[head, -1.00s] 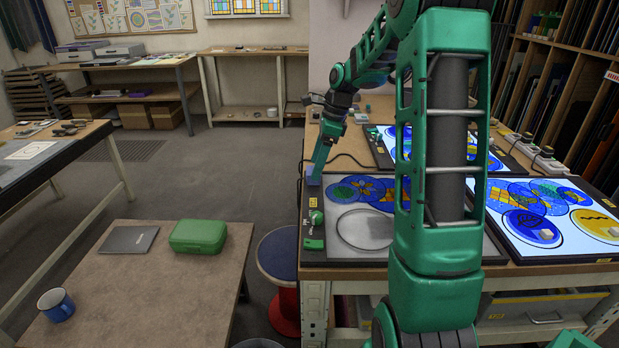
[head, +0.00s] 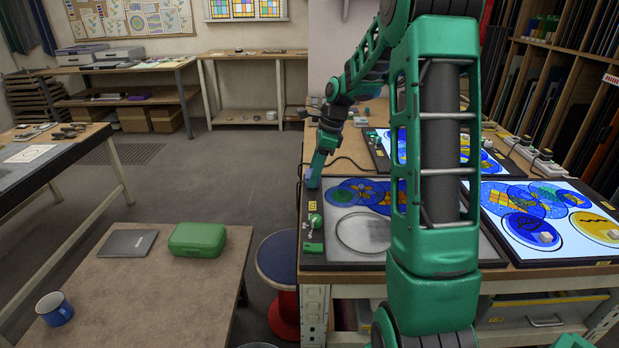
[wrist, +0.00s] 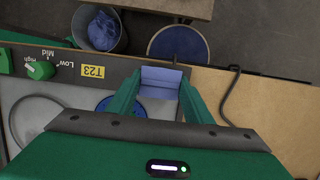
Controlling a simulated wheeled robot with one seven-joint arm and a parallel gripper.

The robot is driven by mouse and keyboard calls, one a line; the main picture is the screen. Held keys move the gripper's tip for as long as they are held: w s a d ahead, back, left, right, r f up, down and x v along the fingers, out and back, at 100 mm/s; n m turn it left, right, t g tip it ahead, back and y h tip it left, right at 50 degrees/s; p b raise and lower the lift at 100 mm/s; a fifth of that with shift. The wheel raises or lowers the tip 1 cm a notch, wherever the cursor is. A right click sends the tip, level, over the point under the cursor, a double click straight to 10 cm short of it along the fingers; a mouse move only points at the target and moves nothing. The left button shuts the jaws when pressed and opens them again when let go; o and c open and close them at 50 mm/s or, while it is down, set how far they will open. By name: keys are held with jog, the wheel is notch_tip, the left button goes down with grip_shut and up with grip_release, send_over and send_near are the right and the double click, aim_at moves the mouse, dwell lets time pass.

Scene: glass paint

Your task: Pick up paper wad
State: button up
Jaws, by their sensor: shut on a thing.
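My gripper (wrist: 160,92) has its two green fingers closed on the sides of a blue-grey, folded-looking paper wad (wrist: 160,82). The wad lies between the fingertips at the edge of the light panel's dark frame (wrist: 110,58), just right of the yellow T23 label. In the head view my gripper (head: 313,178) is at the left edge of the near panel, small and partly hidden in detail. I cannot tell whether the wad touches the frame or hangs just above it.
A stool with a blue seat (wrist: 178,45) and a bin (wrist: 78,25) with crumpled blue stuff inside stand beyond the bench edge. A green knob (wrist: 40,69) is on the frame. A low table (head: 140,285) with a green case (head: 197,240) stands left.

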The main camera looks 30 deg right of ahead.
aim_at(309, 173)
jog(key=shift+r, duration=0.45)
notch_tip(309, 173, up, 4)
jog(key=shift+a+f, duration=0.15)
jog(key=shift+f, duration=0.05)
jog(key=s+a+r, duration=0.4)
jog(key=a+r, duration=0.2)
jog(key=a, duration=0.4)
jog(key=shift+s+a+r, duration=0.2)
jog(key=shift+a+r, duration=0.05)
jog(key=shift+a, duration=0.05)
